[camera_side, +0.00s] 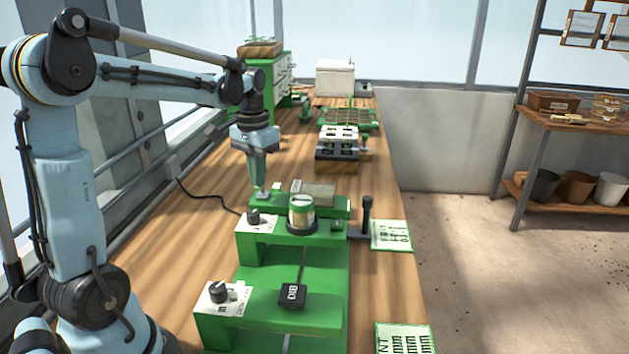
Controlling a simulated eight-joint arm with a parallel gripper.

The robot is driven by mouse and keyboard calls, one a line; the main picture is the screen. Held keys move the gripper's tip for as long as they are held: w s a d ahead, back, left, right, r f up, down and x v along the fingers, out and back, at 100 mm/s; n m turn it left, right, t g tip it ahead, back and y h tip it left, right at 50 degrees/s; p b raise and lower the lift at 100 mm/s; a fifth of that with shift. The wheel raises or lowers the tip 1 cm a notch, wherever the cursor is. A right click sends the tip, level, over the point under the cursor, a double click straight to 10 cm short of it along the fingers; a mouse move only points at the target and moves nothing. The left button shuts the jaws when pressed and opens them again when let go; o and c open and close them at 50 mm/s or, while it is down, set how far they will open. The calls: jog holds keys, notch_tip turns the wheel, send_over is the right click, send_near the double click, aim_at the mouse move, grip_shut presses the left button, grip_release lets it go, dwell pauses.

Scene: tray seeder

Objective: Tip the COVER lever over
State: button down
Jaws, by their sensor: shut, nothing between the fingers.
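My gripper (263,190) is shut and empty, pointing down at the back left of the green seeder (320,330). Its tips are close to the seeder's rear green part; I cannot tell whether they touch. A lever with an upright black handle (367,210) stands at the seeder's right side, apart from my gripper. A black block marked DIB (292,295) sits by a slot in the front. Black knobs stand on white label plates, one at the rear (253,217) and one at the front (218,292). I cannot read the word COVER on any part.
Printed cards (391,236) lie along the bench's right edge. Behind stand a rack with white parts (338,142) and a brown seed tray (347,117). Bare wood lies left of the seeder.

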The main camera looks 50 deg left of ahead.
jog(key=shift+w+a+f, duration=0.25)
jog(key=shift+w+a, duration=0.4)
jog(key=shift+w, duration=0.05)
notch_tip(320, 180, up, 6)
jog(key=s, duration=0.1)
jog(key=shift+d, duration=0.45)
dwell(0.4)
jog(key=shift+r, duration=0.1)
jog(key=s+d+f+m+t, duration=0.1)
jog(key=s+d+f+t, duration=0.2)
jog(key=d, duration=0.6)
jog(key=s+d+f+m+t, duration=0.2)
jog(key=s+d+f+t, duration=0.1)
jog(key=d, duration=0.6)
jog(key=shift+d+f+t, duration=0.3)
jog(key=shift+f+t, duration=0.25)
jog(key=shift+t, duration=0.05)
